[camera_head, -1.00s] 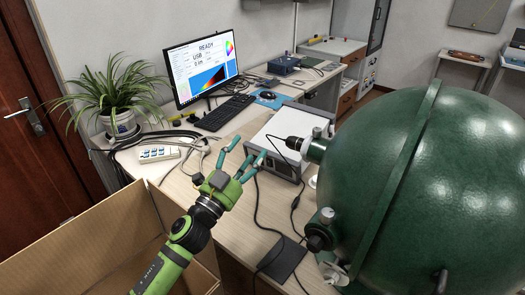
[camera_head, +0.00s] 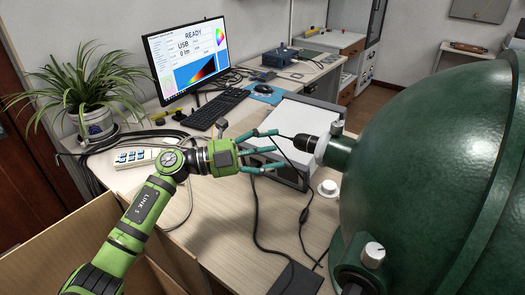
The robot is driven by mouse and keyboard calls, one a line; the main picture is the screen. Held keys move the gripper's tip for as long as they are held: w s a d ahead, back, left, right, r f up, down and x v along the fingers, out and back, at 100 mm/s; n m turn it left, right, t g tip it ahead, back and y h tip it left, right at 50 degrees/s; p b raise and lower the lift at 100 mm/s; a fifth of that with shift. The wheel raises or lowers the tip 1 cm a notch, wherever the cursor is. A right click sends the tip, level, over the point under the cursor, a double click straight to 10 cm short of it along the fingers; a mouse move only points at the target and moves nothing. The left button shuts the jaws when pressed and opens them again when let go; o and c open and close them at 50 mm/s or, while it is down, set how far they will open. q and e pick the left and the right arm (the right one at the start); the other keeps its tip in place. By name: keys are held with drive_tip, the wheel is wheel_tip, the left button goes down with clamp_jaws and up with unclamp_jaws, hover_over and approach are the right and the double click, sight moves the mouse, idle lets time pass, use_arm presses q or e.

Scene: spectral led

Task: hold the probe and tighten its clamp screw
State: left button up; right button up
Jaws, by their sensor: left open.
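The black probe (camera_head: 304,142) sticks out leftward from the port on the side of the large green sphere (camera_head: 430,150), with a thin black cable at its tip. The pale clamp screw (camera_head: 338,127) stands on top of that port's collar. My left gripper (camera_head: 277,149) is open and empty, its green fingers pointing right toward the probe. Its fingertips lie just left of the probe's tip in the picture, with the cable between them. I cannot tell whether they touch the cable. My right gripper is not in view.
A light-topped instrument box (camera_head: 285,118) stands behind the fingers. A cardboard box (camera_head: 60,245) is at the lower left. A second knob (camera_head: 373,254) sits low on the sphere. Cables and a black pad (camera_head: 296,279) lie on the table. A power strip (camera_head: 137,157) is at left.

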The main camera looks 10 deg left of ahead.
sight(296, 144)
use_arm(q)
drive_tip(key=p+x, duration=0.1)
drive_tip(key=x, duration=0.3)
drive_tip(key=shift+d+r, duration=0.1)
drive_tip(key=shift+r, duration=0.1)
drive_tip(key=shift+x, duration=0.9)
drive_tip(key=shift+f, duration=0.15)
drive_tip(key=c, duration=1.2)
drive_tip(key=shift+c, duration=0.2)
drive_tip(key=shift+o, duration=0.7)
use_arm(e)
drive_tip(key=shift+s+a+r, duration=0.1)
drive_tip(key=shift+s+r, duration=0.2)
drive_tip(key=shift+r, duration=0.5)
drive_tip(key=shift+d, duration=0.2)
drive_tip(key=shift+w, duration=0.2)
